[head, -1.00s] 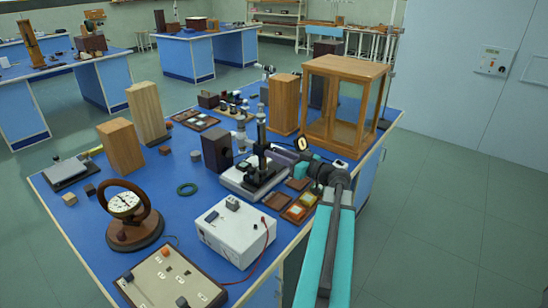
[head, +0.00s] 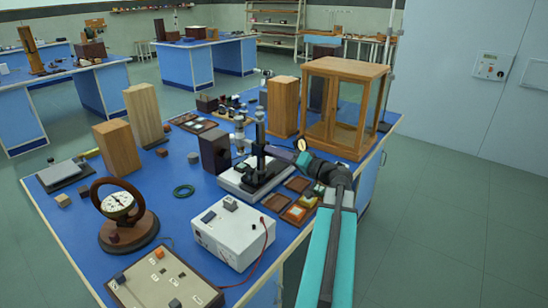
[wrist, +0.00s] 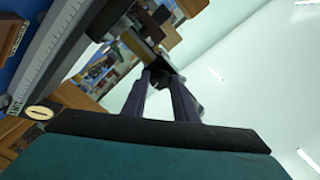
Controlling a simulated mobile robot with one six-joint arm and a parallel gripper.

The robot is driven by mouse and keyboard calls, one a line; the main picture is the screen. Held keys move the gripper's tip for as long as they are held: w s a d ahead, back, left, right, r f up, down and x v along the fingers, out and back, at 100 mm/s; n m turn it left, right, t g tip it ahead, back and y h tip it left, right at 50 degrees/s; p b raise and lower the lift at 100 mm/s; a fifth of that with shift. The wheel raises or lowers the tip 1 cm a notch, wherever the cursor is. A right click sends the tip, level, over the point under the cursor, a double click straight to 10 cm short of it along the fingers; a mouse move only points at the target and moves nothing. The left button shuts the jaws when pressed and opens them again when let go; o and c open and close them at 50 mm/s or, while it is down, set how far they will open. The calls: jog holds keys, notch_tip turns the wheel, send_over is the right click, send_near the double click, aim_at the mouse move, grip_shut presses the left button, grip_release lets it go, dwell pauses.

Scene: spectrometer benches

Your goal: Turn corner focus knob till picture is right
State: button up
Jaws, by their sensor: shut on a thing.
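An upright instrument with a black column (head: 261,135) stands on a pale base near the bench's right side. My gripper (head: 284,153) reaches it from the right at mid-height. In the wrist view, my gripper (wrist: 165,88) has its two grey fingers closed on a small dark knob (wrist: 160,78). The fingers hide much of the knob, and any mark on it is too small to read. A round pale disc (head: 301,144) with a dark rim shows just beyond my wrist; in the wrist view the disc (wrist: 40,112) carries a thin dark mark. I cannot make out a focused picture.
A glass-sided wooden case (head: 345,108) stands close behind my wrist. A dark box (head: 214,151) is left of the instrument. Small trays (head: 276,203) and a white meter box (head: 234,230) lie in front. Open floor (head: 450,210) is to the right.

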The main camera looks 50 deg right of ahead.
jog(key=shift+m, duration=1.1)
jog(key=shift+f, duration=0.1)
jog(key=o, duration=1.1)
jog(key=shift+s, duration=0.1)
jog(key=shift+c, duration=0.2)
jog(key=shift+s, duration=0.1)
jog(key=s+d+b, duration=0.1)
jog(key=s+b, duration=0.1)
jog(key=s, duration=1.1)
jog(key=shift+s, duration=0.25)
